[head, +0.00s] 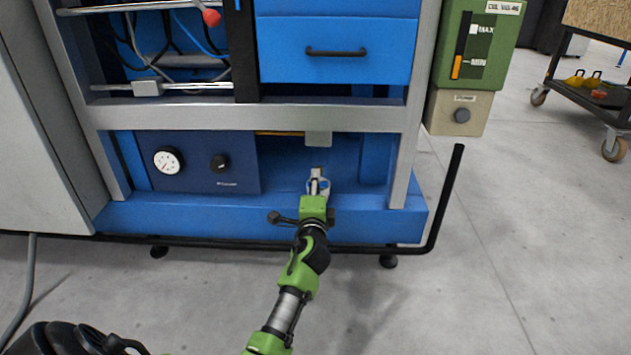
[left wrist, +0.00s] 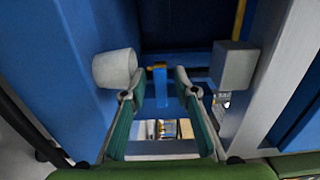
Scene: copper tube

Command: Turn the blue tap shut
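The blue tap (left wrist: 160,92), a short upright blue handle with an orange-yellow top, shows in the left wrist view. It stands ahead of the gap between my left gripper's (left wrist: 160,80) fingertips, with space on both sides. The two fingers are spread apart and hold nothing; whether the tips reach level with the tap I cannot tell. In the head view my left gripper (head: 318,180) reaches into the blue recess under the frame's crossbar. The tap is not clear there, hidden by the gripper. My right gripper is not in view.
A white cylinder (left wrist: 114,68) is left of the fingers and a grey box (left wrist: 235,66) right. The crossbar (head: 230,116) runs above my gripper. A gauge panel (head: 195,165) is left, and a black rail (head: 446,200) runs low in front. Open floor lies right.

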